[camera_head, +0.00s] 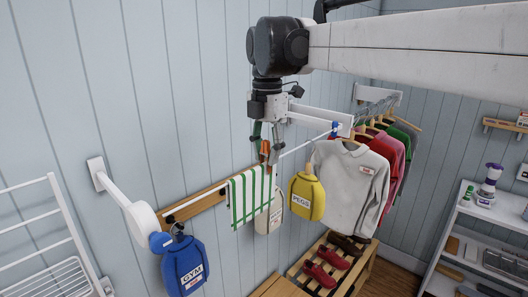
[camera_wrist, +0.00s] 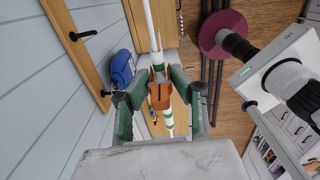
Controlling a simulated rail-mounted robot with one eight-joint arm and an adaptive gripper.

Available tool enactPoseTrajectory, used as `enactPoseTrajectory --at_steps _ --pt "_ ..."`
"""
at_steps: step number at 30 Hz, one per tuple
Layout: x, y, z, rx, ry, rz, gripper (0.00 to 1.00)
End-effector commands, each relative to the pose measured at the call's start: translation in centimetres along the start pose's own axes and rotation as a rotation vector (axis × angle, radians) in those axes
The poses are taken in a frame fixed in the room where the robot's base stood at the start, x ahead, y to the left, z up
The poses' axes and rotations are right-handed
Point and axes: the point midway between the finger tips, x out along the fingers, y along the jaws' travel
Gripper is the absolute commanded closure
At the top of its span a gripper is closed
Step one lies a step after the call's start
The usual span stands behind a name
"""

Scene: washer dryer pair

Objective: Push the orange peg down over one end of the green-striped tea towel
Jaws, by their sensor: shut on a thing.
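The green-striped white tea towel (camera_head: 250,195) hangs over the white rail (camera_head: 303,145). The orange peg (camera_head: 265,147) is upright in my gripper (camera_head: 266,150), at the towel's right end in the head view. In the wrist view, my gripper (camera_wrist: 156,92) is shut on the orange peg (camera_wrist: 160,98), with a finger on either side. The peg is in line with the rail (camera_wrist: 150,25), and a white and green strip of towel (camera_wrist: 168,123) shows beyond it. I cannot tell whether the peg's prongs straddle the towel or stop just above it.
A yellow PEGS bag (camera_head: 307,197) hangs right of the towel, with a grey sweatshirt (camera_head: 345,185) and other clothes beyond. A blue GYM bag (camera_head: 185,266) hangs at the left. A slatted shoe bench (camera_head: 315,284) stands below. A white wire rack (camera_head: 35,245) is far left.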

Motion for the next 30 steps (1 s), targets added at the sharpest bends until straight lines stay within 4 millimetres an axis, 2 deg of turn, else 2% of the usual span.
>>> enactPoseTrajectory --at_steps 18,28,29,30 --pt "1.6 0.0 0.0 0.000 0.000 0.000 1.00" --pt "1.7 0.0 0.0 0.000 0.000 0.000 1.00" --pt "1.7 0.0 0.0 0.000 0.000 0.000 0.75" --pt "1.7 0.0 0.0 0.000 0.000 0.000 0.69"
